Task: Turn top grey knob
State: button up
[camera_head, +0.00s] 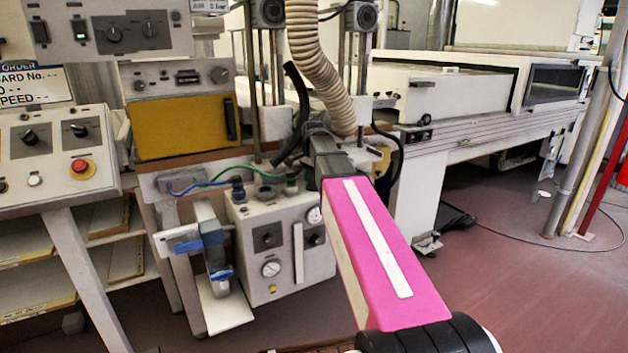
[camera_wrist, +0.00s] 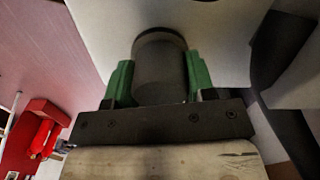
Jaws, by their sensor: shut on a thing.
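A dark grey round knob (camera_wrist: 158,65) sits against a pale, smooth surface (camera_wrist: 220,30) in the wrist view. My gripper (camera_wrist: 159,78) has one green finger on each side of the knob, and it is shut on it. The far end of the knob is towards the pale surface, and its near end is partly hidden by the gripper body. In the head view my pink arm reaches forward to the machine, and the fingers and the held knob cannot be made out there.
A grey control box (camera_head: 283,262) with dials and gauges stands left of my arm. A ribbed beige hose (camera_head: 318,70) hangs above, with a black hose (camera_head: 298,112) beside it. A control panel with a red button (camera_head: 80,167) is at left. Floor (camera_head: 510,270) is open at right.

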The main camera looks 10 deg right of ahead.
jog(key=o, duration=0.9)
notch_tip(320, 180, up, 8)
jog(key=shift+f, duration=0.25)
